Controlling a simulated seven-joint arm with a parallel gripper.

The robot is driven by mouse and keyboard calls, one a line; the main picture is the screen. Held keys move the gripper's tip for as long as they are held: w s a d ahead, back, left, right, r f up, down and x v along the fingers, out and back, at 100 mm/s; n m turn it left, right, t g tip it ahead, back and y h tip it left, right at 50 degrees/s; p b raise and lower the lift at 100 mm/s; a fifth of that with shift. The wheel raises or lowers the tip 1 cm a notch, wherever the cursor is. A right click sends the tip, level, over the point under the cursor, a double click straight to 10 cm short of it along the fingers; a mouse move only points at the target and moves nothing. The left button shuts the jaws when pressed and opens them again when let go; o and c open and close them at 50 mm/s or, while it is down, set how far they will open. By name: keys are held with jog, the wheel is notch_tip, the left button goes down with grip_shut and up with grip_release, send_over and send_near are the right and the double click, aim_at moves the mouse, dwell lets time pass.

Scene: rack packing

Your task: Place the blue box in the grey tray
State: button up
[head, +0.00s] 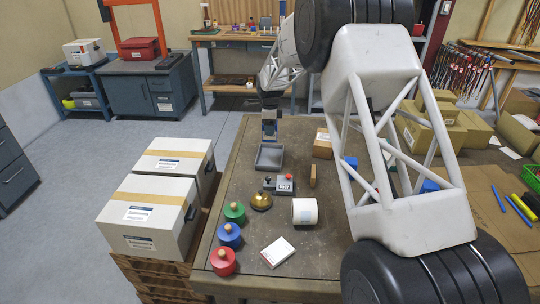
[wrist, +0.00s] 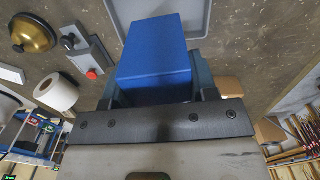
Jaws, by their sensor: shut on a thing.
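The blue box (wrist: 155,48) fills the middle of the wrist view, held between the two fingers of my gripper (wrist: 158,92). My gripper also shows small in the head view (head: 269,132), pointing down just above the grey tray (head: 269,166). The tray lies on the table, and part of its rim and floor shows beyond the box in the wrist view (wrist: 200,14). The box is above the tray in the head view; the gap between them is too small to judge there. The box's far end hides part of the tray in the wrist view.
A control box with a red button (head: 284,182), a brass bell (head: 261,201) and a paper roll (head: 305,211) stand in front of the tray. Green, blue and red knobbed weights (head: 223,261) line the left table edge. A cardboard box (head: 322,146) stands right of the tray.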

aim_at(270, 140)
jog(key=shift+f, duration=3.15)
jog(key=shift+f, duration=1.85)
jog(key=shift+f, duration=0.1)
jog(key=o, duration=1)
notch_tip(270, 140, up, 12)
jog(key=shift+r, duration=0.1)
